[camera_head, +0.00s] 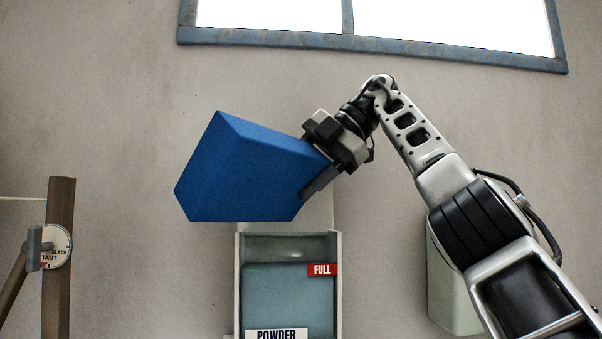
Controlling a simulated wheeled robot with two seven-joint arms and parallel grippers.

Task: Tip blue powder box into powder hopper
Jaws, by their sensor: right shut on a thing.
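The blue powder box (240,175) is held in the air, tilted, above and slightly left of the powder hopper. My right gripper (318,178) is shut on the box at its right side. The powder hopper (335,290) is a grey open-topped bin at the bottom centre. It has a red FULL label (322,270) and a white POWDER label (277,335), cut off by the lower edge. A blue-grey surface shows inside it, up to about the FULL label. No powder stream is visible. My left gripper is not in view.
A wooden post (58,270) with a round SLACK/TAUT dial (57,247) stands at the left. A pale green container (447,290) is partly hidden behind my right arm. A blue-framed window (370,48) is above. The wall between is clear.

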